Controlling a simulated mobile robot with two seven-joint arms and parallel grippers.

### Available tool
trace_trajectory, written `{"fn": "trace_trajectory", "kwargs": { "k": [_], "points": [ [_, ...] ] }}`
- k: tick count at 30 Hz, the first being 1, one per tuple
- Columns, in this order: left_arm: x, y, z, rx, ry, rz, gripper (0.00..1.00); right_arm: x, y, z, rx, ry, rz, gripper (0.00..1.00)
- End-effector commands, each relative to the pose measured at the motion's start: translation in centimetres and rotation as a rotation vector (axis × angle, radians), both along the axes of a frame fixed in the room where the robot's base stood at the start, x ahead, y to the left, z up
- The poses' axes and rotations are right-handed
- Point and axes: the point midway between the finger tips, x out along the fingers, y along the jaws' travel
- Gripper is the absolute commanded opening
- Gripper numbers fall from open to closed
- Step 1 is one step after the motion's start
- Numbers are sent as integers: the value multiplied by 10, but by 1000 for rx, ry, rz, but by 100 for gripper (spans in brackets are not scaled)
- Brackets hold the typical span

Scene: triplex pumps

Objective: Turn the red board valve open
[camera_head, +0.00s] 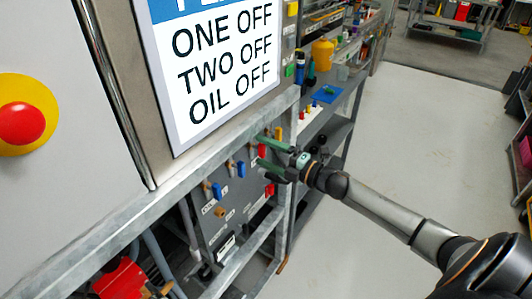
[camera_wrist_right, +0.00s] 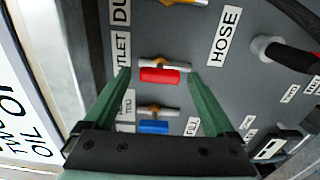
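The red board valve (camera_wrist_right: 160,75) is a short red handle on a metal stem, mounted on the grey valve board (camera_wrist_right: 205,95). In the head view its red handle (camera_head: 262,151) shows small between my green fingers. My right gripper (camera_head: 259,149) is open in front of the board. In the right wrist view its fingertips (camera_wrist_right: 158,72) lie on either side of the red handle, with a gap at each side. I cannot tell how far the tips are from the board. My left gripper is not in view.
A blue-handled valve (camera_wrist_right: 153,127) sits close beside the red one, and a yellow handle (camera_head: 278,133) is at the other side. A metal frame rail (camera_head: 190,148) runs above the board under a sign (camera_head: 215,75). A large red button (camera_head: 20,124) is at left. The floor (camera_head: 400,130) at right is clear.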

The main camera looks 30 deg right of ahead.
Motion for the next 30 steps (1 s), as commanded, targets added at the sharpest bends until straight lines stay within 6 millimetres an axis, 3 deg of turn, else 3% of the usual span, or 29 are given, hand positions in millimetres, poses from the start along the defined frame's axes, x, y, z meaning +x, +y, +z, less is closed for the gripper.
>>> {"fn": "trace_trajectory", "kwargs": {
  "k": [11, 30],
  "points": [
    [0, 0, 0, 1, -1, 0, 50, -8, -3, -1, 2, 2, 0, 90],
    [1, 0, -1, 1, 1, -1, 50, -90, -37, -1, 2, 4, -1, 90]
  ]
}}
